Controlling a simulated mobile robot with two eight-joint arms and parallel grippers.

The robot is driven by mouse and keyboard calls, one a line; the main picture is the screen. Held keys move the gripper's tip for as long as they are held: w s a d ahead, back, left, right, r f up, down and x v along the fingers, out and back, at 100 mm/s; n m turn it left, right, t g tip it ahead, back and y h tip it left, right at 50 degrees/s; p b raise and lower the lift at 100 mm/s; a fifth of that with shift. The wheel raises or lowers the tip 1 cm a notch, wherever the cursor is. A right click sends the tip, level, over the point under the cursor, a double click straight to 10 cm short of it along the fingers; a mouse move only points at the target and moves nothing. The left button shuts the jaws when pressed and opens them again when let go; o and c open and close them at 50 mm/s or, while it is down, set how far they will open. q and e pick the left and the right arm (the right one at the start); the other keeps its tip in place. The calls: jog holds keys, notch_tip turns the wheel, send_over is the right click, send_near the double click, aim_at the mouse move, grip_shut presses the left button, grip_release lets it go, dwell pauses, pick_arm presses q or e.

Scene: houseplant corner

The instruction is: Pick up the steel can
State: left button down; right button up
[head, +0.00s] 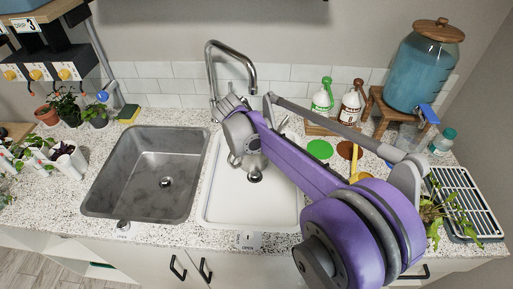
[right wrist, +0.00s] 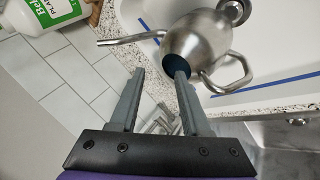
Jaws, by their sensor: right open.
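The steel can (right wrist: 200,38) is a rounded, shiny watering can in the right wrist view, with a thin spout to the left, a looped handle to the right and a dark round opening. In the head view the can (head: 254,160) shows partly at the white basin, mostly hidden by my right arm. My right gripper (right wrist: 160,76) is open and empty. Its right fingertip overlaps the can's opening in the picture; I cannot tell whether they touch. In the head view its fingers are hard to make out. My left gripper is not in view.
A white sink basin (head: 225,205) lies under the can, with a grey sink (head: 115,195) to its left. A curved faucet (head: 232,46) stands behind. Bottles (head: 322,98), a blue-filled jar (head: 420,72) and a drying rack (head: 468,198) stand right; potted plants (head: 66,106) stand left.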

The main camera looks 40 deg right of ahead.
jog(key=x, duration=0.9)
jog(key=shift+f, duration=0.15)
jog(key=shift+c, duration=0.2)
grip_shut()
jog(key=shift+a, duration=0.1)
dwell(0.9)
